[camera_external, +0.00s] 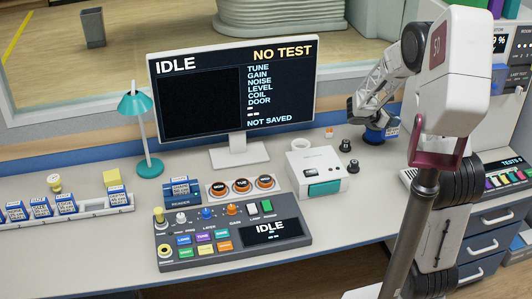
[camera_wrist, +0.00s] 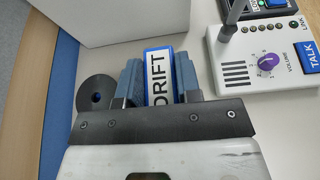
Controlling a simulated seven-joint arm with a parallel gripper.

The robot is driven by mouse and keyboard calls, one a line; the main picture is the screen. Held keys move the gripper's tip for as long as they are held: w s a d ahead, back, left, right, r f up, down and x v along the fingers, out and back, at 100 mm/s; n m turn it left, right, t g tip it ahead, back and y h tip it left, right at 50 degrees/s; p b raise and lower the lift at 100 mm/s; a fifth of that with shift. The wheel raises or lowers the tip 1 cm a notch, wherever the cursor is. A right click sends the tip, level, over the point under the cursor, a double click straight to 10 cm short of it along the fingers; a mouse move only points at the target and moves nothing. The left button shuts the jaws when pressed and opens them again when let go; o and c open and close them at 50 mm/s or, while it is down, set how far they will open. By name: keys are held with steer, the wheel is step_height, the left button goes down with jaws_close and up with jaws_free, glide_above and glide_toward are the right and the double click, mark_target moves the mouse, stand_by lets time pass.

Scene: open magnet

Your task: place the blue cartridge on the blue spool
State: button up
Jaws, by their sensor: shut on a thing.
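My gripper (camera_wrist: 160,82) is shut on a blue cartridge (camera_wrist: 158,55) with a white label reading DRIFT, seen between the two dark fingers in the wrist view. In the external view, my gripper (camera_external: 377,124) is low over the back right of the desk, and the cartridge's label (camera_external: 392,132) shows there beside blue at the fingertips. A dark round spool-like piece (camera_wrist: 97,92) lies left of the fingers in the wrist view, apart from the cartridge. I cannot tell whether it is the blue spool. The gap under the cartridge is hidden.
Two small dark posts (camera_external: 347,145) (camera_external: 354,167) stand by a white box (camera_external: 317,169). A white intercom (camera_wrist: 268,58) is right of the cartridge in the wrist view. A monitor (camera_external: 233,92), a control panel (camera_external: 232,232) and a cartridge rack (camera_external: 100,209) stand farther left.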

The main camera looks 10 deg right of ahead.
steer(key=shift+w+a+r, duration=0.2)
steer(key=shift+a, duration=0.3)
steer(key=shift+w+a+r, duration=0.2)
steer(key=shift+a, duration=0.25)
steer(key=shift+w, duration=0.1)
steer(key=w+d, duration=0.2)
steer(key=w, duration=0.5)
steer(key=w+d+f, duration=0.1)
steer(key=w+d, duration=0.1)
steer(key=w, duration=0.6)
steer(key=shift+d+f, duration=0.15)
steer(key=shift+f, duration=0.1)
steer(key=shift+w+f, duration=0.1)
steer(key=shift+f, duration=0.05)
steer(key=shift+f, duration=1.6)
steer(key=shift+f, duration=0.2)
steer(key=o, duration=1)
steer(key=shift+c, duration=0.2)
